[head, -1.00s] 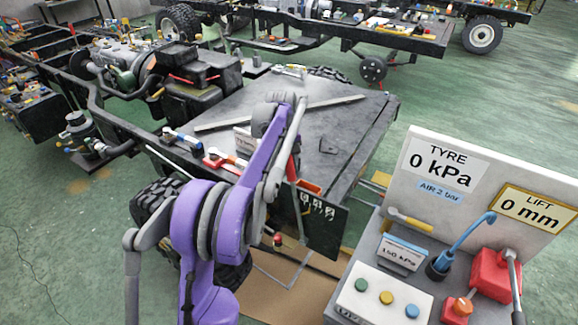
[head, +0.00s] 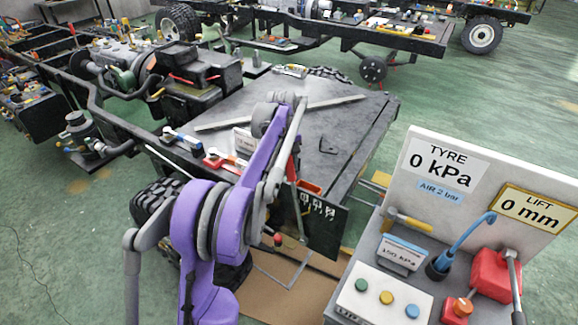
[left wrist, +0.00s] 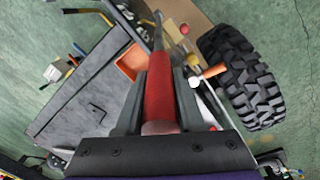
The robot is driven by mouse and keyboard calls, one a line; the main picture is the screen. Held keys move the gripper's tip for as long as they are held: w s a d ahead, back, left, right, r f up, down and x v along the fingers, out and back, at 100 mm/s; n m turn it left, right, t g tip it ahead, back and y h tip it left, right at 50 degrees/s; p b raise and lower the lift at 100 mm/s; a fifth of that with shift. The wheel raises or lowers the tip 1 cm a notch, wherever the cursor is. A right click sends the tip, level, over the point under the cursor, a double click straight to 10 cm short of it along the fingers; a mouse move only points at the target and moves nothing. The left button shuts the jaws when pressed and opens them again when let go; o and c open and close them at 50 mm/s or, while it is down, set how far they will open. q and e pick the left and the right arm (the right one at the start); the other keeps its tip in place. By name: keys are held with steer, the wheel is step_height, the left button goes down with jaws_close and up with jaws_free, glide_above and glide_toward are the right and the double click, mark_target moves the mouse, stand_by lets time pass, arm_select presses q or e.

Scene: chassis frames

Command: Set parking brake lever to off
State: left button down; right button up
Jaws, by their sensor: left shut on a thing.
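The parking brake lever shows as a thick red handle (left wrist: 160,95) in the left wrist view, between the two dark fingers of my left gripper (left wrist: 163,110). The gripper is shut on it. In the head view a little of the red lever (head: 291,171) shows beside my purple and grey arm, at the near edge of the chassis bed. My left gripper (head: 291,160) is mostly hidden by the arm there. The lever's base and any off mark cannot be made out. My right gripper is not in view.
An orange tray (left wrist: 131,63) lies beside the lever. A knobby tyre (left wrist: 243,78) stands close to the gripper. The flat dark chassis bed (head: 335,125) is behind the arm. A control stand with a TYRE and LIFT board (head: 480,185) is at the right.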

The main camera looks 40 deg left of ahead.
arm_select(q)
steer(key=shift+d, duration=0.1)
stand_by(0.4)
steer(key=w+d+f+y+b, duration=0.1)
steer(key=d+y, duration=0.5)
steer(key=d, duration=1.3)
steer(key=shift+w+f+g+b, duration=0.35)
steer(key=shift+w+b, duration=0.15)
steer(key=shift+b, duration=0.1)
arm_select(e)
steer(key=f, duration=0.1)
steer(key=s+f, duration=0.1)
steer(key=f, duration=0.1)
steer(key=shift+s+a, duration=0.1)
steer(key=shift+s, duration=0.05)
arm_select(q)
steer(key=shift+d+f, duration=0.1)
steer(key=shift+d, duration=0.1)
steer(key=c, duration=0.9)
jaws_free()
steer(key=o, duration=0.4)
steer(key=shift+w+d, duration=0.1)
steer(key=shift+d, duration=0.05)
